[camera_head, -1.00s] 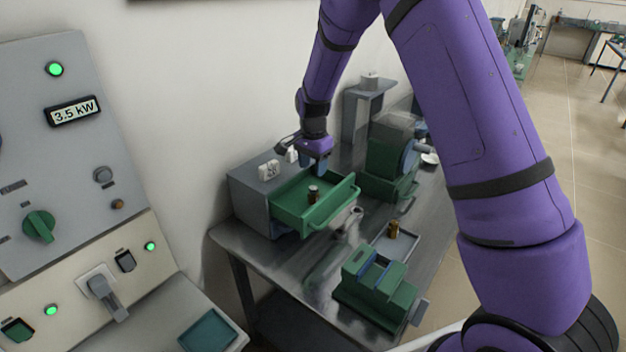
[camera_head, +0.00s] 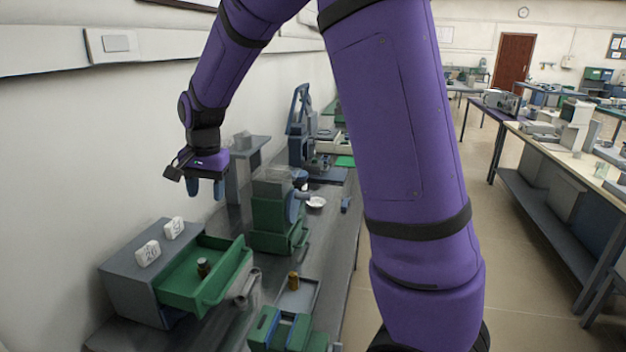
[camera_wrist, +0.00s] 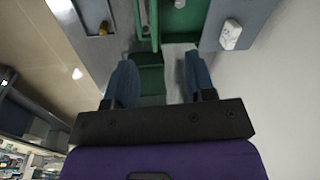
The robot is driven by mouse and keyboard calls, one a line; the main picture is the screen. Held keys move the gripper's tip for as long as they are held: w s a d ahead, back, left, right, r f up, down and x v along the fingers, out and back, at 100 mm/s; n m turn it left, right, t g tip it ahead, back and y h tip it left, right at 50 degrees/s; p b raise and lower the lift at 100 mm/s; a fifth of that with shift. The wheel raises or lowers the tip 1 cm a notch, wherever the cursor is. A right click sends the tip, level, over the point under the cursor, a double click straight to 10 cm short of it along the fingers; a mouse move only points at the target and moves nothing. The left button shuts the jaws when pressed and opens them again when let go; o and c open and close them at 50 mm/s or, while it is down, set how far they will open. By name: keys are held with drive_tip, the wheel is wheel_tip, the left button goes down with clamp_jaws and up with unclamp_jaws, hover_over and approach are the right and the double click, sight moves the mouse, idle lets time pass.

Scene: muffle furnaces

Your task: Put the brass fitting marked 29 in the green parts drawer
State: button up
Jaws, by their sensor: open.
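The green parts drawer (camera_head: 197,285) is pulled open from a grey cabinet on the bench; it also shows at the top of the wrist view (camera_wrist: 187,18). A small brownish fitting with a pale top (camera_head: 203,267) stands upright inside it. A brass-coloured fitting (camera_head: 293,281) stands on a grey tray to the right, also in the wrist view (camera_wrist: 103,28). I cannot read a 29 on either fitting. My gripper (camera_head: 206,190) is open and empty, fingers down, well above the cabinet and drawer. Its two blue fingertips (camera_wrist: 158,75) are apart in the wrist view.
Two white marked blocks (camera_head: 148,253) (camera_head: 174,228) sit on the cabinet (camera_head: 128,290). A green machine (camera_head: 275,215) stands behind the drawer, and a green-and-blue block unit (camera_head: 281,331) in front of the tray (camera_head: 301,297). The wall is close on the left.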

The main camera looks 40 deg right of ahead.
drive_tip(key=s+d+r+n+t, duration=0.1)
drive_tip(key=s+d+r+n, duration=0.1)
drive_tip(key=s+r, duration=0.45)
drive_tip(key=s+d+r+n+t, duration=0.15)
drive_tip(key=s+r, duration=0.25)
drive_tip(key=s, duration=0.5)
drive_tip(key=s+d+r+n+t, duration=0.1)
drive_tip(key=s+n, duration=0.4)
drive_tip(key=s, duration=1)
drive_tip(key=shift+s+h, duration=0.3)
drive_tip(key=shift+n+t, duration=0.25)
